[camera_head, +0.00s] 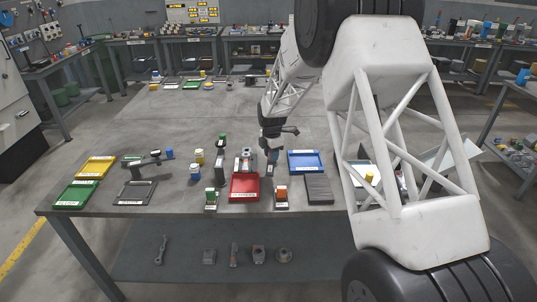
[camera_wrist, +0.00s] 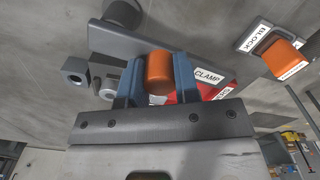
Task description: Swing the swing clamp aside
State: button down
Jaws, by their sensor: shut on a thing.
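The swing clamp shows in the wrist view as a grey bar (camera_wrist: 207,63) with a white CLAMP label and an orange cylindrical knob (camera_wrist: 159,72). My gripper (camera_wrist: 157,80) has its two blue fingers on either side of the knob, shut on it. In the head view my gripper (camera_head: 271,157) points down over the front part of the table, between the red tray and the blue tray. There the clamp is small and partly hidden by my gripper, so its swing angle cannot be told.
A red tray (camera_head: 244,188) lies just left of my gripper, a blue tray (camera_head: 305,161) to the right, and a dark grey tray (camera_head: 318,189) in front. An orange block (camera_head: 281,192) stands close by. The rear middle of the table (camera_head: 190,115) is mostly clear.

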jog(key=shift+d+n, duration=0.3)
jog(key=shift+n, duration=0.4)
jog(key=c, duration=0.8)
grip_release()
jog(key=shift+c, duration=0.2)
jog(key=shift+r, duration=3.95)
